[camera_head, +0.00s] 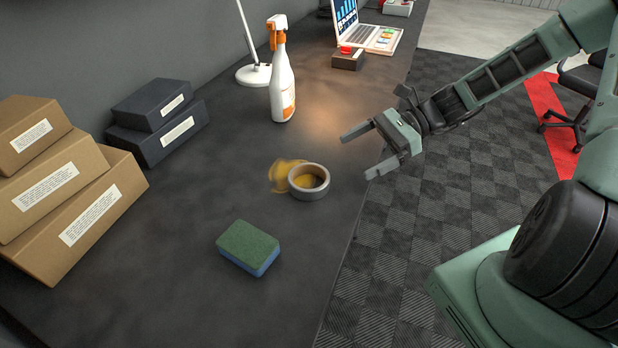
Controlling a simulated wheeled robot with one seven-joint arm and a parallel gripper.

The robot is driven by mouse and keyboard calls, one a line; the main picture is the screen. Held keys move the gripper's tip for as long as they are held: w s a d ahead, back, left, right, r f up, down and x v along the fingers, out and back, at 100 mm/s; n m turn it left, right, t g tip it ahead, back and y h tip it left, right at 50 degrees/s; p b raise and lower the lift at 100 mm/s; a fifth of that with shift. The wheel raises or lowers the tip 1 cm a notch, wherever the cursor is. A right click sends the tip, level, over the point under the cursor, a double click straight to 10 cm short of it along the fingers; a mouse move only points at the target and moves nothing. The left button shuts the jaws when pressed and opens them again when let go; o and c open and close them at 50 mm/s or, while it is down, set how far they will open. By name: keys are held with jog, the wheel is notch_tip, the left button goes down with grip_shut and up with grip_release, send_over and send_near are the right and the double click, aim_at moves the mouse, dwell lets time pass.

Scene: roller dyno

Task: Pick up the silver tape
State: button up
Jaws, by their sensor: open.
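The silver tape (309,194) is a grey ring lying flat on the dark table (190,240), near its right edge. A yellow-brown stain or blurred patch (281,176) lies beside it on the left and partly shows through its hole. My gripper (355,155) is open and empty, above the table's right edge. It is up and to the right of the tape, apart from it, with its fingers pointing left.
A green and blue sponge (248,247) lies in front of the tape. A white spray bottle (282,90) stands behind it. Brown boxes (60,190) and dark boxes (155,120) are stacked at the left. A laptop (360,32), red button box (347,58) and lamp base (254,75) are farther back.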

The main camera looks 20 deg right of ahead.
aim_at(311, 186)
jog(key=p+x, duration=0.2)
jog(key=x, duration=1)
jog(key=shift+w+a+f, duration=0.15)
jog(key=shift+w+a, duration=0.05)
jog(key=shift+a, duration=0.05)
jog(key=c, duration=1)
